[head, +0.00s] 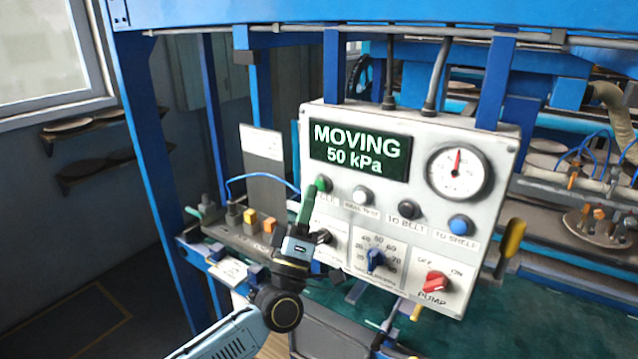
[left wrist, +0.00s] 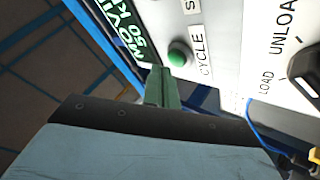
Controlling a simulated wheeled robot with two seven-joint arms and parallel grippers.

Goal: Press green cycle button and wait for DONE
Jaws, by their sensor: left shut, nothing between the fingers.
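The white control panel (head: 405,200) faces me, with a dark display (head: 357,151) that reads MOVING and 50 kPa. The green cycle button (head: 324,184) is at the left end of the button row. My left gripper (head: 309,192) is shut and empty, its green fingertips just below the button. My right gripper is not in view.
White, black and blue (head: 460,225) buttons continue the row. Below are a black knob, a blue dial (head: 375,259) and a red pump switch (head: 436,282). A gauge (head: 459,172) is at upper right. Blue frame posts (head: 150,150) stand left of the panel. Shelves with plates are at far left.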

